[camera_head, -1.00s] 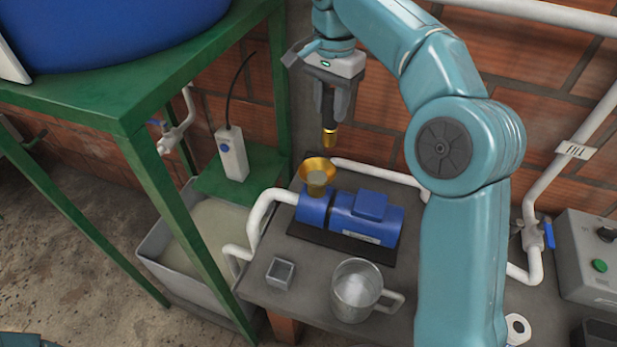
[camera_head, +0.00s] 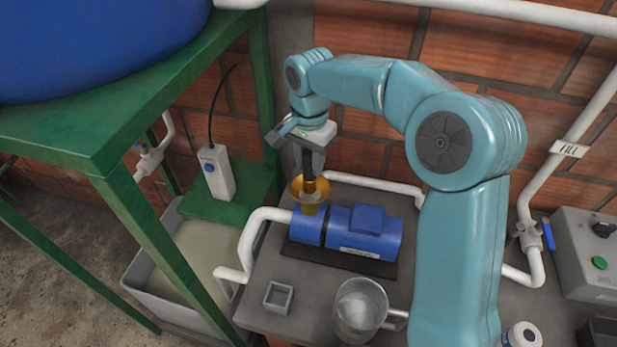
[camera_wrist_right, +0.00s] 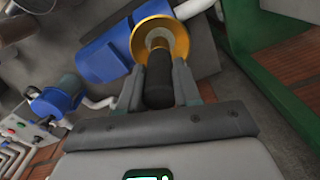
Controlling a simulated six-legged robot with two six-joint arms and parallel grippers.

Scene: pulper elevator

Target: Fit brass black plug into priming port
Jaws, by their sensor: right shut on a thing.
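My right gripper (camera_head: 309,166) is shut on the plug's black handle, which also shows between the fingers in the right wrist view (camera_wrist_right: 158,84). The plug (camera_head: 309,187) points down, its brass end inside the outline of the brass funnel-shaped priming port (camera_head: 299,186). The port sits on the left end of the blue pump (camera_head: 364,231). In the right wrist view, the flared brass rim (camera_wrist_right: 180,38) surrounds the plug's end. I cannot tell how deep the plug sits or whether it touches the port wall. My left gripper is not in view.
A clear jug (camera_head: 360,308) and a small grey square cup (camera_head: 278,297) stand on the grey bench (camera_head: 318,289) in front of the pump. White pipes (camera_head: 247,240) run beside it. A green stand (camera_head: 130,135) is at left, a control box (camera_head: 585,250) at right.

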